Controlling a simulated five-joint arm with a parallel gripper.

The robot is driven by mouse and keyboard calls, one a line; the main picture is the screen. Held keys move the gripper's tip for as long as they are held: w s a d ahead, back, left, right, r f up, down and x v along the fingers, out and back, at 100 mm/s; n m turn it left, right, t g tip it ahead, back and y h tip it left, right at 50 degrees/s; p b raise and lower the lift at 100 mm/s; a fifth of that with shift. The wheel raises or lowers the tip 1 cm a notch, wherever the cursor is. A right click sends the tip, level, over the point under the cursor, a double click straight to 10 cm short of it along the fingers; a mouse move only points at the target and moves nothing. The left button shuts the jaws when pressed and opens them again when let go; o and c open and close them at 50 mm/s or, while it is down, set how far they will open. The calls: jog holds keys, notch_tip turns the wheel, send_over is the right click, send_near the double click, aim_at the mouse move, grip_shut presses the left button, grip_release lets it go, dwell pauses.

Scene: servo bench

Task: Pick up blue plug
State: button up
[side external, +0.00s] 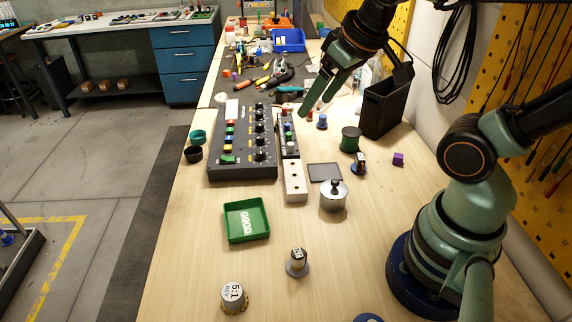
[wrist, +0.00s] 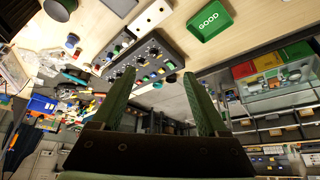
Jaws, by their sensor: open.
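A small blue plug (side external: 322,122) stands upright on the wooden bench in the side view, just right of the small grey panel with coloured plugs (side external: 288,135). My gripper (side external: 317,105) is above and slightly left of it in that view, fingers pointing down and left, apart from the plug. In the wrist view my gripper (wrist: 170,78) shows two green fingers spread wide with nothing between them.
A dark control box (side external: 243,168) lies left of the plug.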

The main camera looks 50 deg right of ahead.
jog(key=w+d+r+m+g, duration=0.1)
jog(key=w+d+m, duration=0.1)
jog(key=w+d, duration=0.45)
jog(key=m+g+h, duration=0.1)
jog(key=m+g, duration=0.2)
jog(key=m, duration=0.3)
send_over(322, 116)
jog(key=s, duration=0.2)
notch_tip(322, 116, down, 14)
jog(key=f, duration=0.6)
jog(key=shift+w+d+f, duration=0.1)
jog(key=shift+w+f, duration=0.05)
jog(key=shift+w, duration=0.2)
jog(key=shift+w+f, duration=0.2)
jog(key=shift+f, duration=0.7)
jog(key=shift+w+f, duration=0.2)
jog(key=shift+f, duration=0.7)
jog(key=shift+w+f, duration=0.2)
jog(key=shift+f, duration=0.7)
grip_shut()
